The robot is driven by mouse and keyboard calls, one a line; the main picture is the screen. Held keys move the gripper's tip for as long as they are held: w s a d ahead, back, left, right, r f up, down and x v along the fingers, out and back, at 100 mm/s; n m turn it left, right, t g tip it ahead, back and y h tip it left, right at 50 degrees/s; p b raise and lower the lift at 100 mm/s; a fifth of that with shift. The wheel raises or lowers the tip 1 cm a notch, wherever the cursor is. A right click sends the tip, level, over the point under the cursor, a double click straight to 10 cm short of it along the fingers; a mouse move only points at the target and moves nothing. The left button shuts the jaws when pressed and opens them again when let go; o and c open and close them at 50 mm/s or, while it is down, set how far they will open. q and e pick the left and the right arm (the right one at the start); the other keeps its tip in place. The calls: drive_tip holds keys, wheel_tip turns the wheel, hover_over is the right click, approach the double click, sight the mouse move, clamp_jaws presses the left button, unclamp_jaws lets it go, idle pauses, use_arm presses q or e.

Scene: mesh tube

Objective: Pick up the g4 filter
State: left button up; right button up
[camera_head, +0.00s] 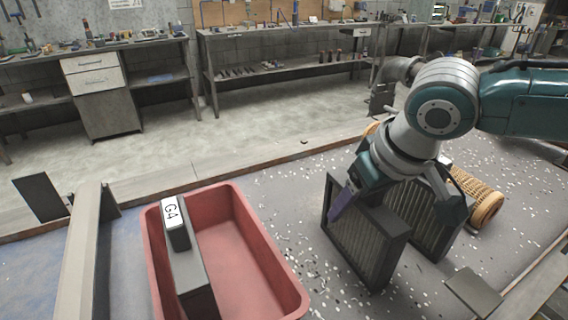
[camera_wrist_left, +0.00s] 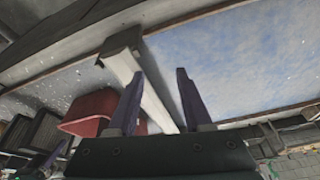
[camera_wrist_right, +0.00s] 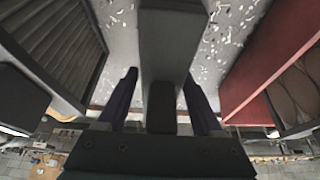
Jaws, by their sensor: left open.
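A white tag reading G4 (camera_head: 170,210) is on a dark upright block over the red bin (camera_head: 152,255). A dark framed panel filter (camera_head: 365,245) with a pleated face stands tilted on the speckled table, to the right of the bin. I cannot read a label on it. My right gripper (camera_head: 352,190) is at its top. In the right wrist view my right fingers (camera_wrist_right: 160,85) are spread either side of a grey body with a dark block, with gaps beside the block. My left gripper (camera_wrist_left: 160,80) is open and empty.
A second pleated panel (camera_head: 425,215) stands close behind my right gripper, and a tan cylindrical filter (camera_head: 477,195) lies beside it. A grey beam (camera_head: 83,250) stands left of the bin. A dark plate (camera_head: 472,292) lies at the front right.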

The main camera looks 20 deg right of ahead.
clamp_jaws()
idle(0.3)
drive_tip(key=shift+r, duration=0.1)
